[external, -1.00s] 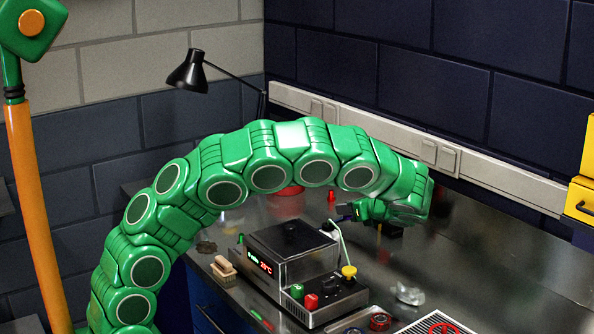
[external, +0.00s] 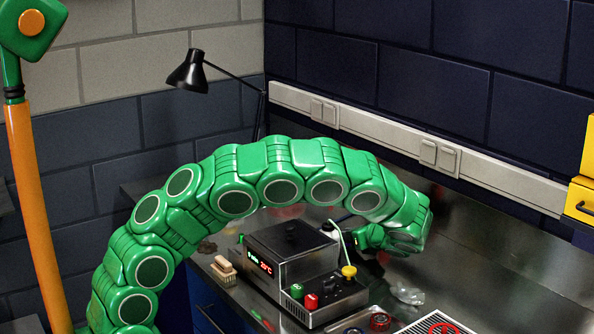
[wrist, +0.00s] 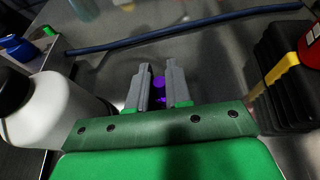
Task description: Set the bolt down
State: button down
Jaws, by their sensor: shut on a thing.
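My gripper (wrist: 158,72) has its two grey fingers pointing forward over the grey metal bench top in the wrist view. It is shut on a small purple piece, the bolt (wrist: 159,84), of which only a part shows between the fingers. In the external view my gripper (external: 362,238) is low over the bench, behind the right side of the device with the display. The bolt cannot be made out there. Whether the bolt touches the bench is not clear.
A white bottle (wrist: 62,112) stands close on the left in the wrist view. A black ribbed block (wrist: 282,85) with a yellow strip is close on the right. A blue rod (wrist: 185,33) lies across ahead. The device (external: 285,262) stands in front of my gripper externally.

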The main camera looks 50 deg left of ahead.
jog(key=shift+f, duration=0.15)
jog(key=c, duration=1)
grip_release()
jog(key=shift+c, duration=0.2)
jog(key=shift+d, duration=0.1)
jog(key=shift+v, duration=3.85)
